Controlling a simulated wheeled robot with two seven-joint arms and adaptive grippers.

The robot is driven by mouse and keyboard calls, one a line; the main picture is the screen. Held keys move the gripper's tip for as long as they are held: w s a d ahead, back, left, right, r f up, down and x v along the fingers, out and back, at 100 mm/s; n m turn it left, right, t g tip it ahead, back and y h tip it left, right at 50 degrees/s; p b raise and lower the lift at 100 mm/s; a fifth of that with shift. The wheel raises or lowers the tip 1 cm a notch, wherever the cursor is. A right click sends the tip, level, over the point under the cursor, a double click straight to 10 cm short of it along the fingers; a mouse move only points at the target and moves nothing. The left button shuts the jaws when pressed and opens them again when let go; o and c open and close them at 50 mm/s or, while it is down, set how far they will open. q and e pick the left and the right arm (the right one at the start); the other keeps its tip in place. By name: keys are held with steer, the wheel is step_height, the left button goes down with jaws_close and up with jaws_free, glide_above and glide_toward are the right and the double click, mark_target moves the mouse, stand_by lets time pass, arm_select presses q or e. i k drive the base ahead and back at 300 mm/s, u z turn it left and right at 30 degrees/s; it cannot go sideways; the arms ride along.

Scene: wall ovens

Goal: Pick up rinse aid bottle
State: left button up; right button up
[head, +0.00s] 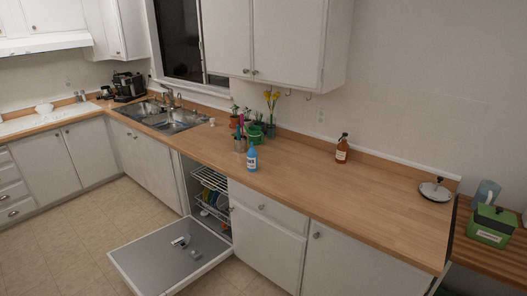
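Neither of my grippers is in view.
The dishwasher door (150,262) is open, lowered over the floor, with racks (213,190) inside. The counter (310,190) right of the blue bottle is clear.

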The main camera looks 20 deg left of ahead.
mark_target(252, 154)
steer(key=i, duration=0.4)
steer(key=u, duration=1.25)
steer(key=i, duration=0.7)
